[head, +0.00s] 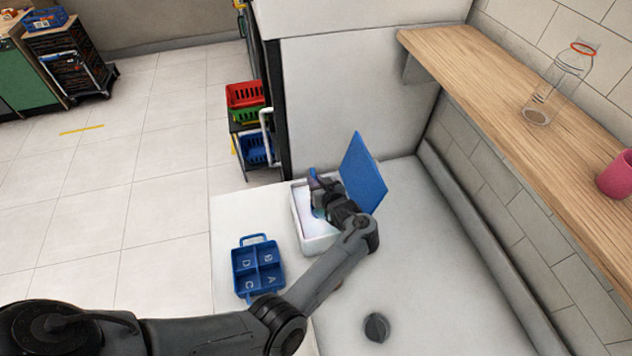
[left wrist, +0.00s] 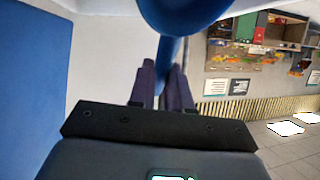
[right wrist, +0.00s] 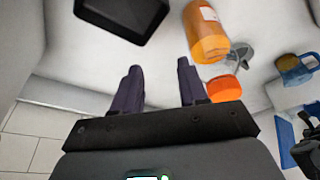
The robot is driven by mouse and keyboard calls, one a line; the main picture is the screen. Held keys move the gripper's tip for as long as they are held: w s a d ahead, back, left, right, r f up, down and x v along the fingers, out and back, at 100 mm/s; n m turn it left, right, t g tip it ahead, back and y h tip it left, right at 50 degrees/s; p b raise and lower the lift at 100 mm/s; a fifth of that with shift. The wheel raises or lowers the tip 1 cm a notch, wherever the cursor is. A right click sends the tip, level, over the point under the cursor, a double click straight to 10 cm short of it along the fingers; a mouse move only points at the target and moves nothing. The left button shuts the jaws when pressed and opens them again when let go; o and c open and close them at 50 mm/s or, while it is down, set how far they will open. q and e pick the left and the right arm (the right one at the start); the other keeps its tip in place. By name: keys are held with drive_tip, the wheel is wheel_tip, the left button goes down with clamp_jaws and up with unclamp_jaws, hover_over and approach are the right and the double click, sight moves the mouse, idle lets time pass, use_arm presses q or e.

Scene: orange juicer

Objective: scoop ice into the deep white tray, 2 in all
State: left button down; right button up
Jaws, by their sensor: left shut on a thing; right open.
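My left gripper (head: 317,190) is over the white box (head: 318,246), whose blue lid (head: 363,174) stands open. In the left wrist view my left gripper (left wrist: 163,80) is shut on the handle of a blue scoop (left wrist: 182,14). The scoop's bowl is cut off at the top edge, so I cannot tell if it holds ice. In the head view the gripper and arm hide most of the scoop and part of the box's inside. No ice pieces can be made out. My right gripper (right wrist: 160,85) is open and empty in the right wrist view.
A blue four-part caddy (head: 258,268) sits left of the box. A dark round thing (head: 376,327) lies on the counter. A shelf holds a glass bottle (head: 560,85) and pink cup (head: 616,177). An orange bottle (right wrist: 206,32) and blue mug (right wrist: 296,70) are beyond my right gripper.

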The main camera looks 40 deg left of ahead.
sight(313, 172)
use_arm(q)
wheel_tip(313, 172, down, 3)
drive_tip(key=shift+f+b, duration=0.1)
drive_tip(key=shift+b, duration=1.05)
drive_tip(key=shift+w+a+r+p, duration=0.1)
drive_tip(key=shift+a+r+p, duration=0.1)
drive_tip(key=shift+r+p, duration=0.2)
drive_tip(key=g+h+p, duration=0.1)
drive_tip(key=w+a+g+h+p, duration=0.1)
drive_tip(key=h+p, duration=0.1)
drive_tip(key=a+r+g+h+p, duration=0.1)
drive_tip(key=h+p, duration=0.1)
drive_tip(key=shift+w+a+m, duration=0.25)
drive_tip(key=shift+w+m, duration=0.15)
drive_tip(key=shift+w+a+r+h+p, duration=0.15)
drive_tip(key=shift+r+h+p, duration=0.25)
drive_tip(key=shift+r+p, duration=0.4)
drive_tip(key=shift+w+a+r+g+h+p, duration=0.1)
drive_tip(key=shift+r+g+h+p, duration=0.3)
drive_tip(key=shift+r, duration=0.3)
drive_tip(key=shift+a+r+g+h+p, duration=0.1)
drive_tip(key=shift+r+h+p, duration=0.1)
drive_tip(key=shift+r+p, duration=0.35)
drive_tip(key=shift+r, duration=0.15)
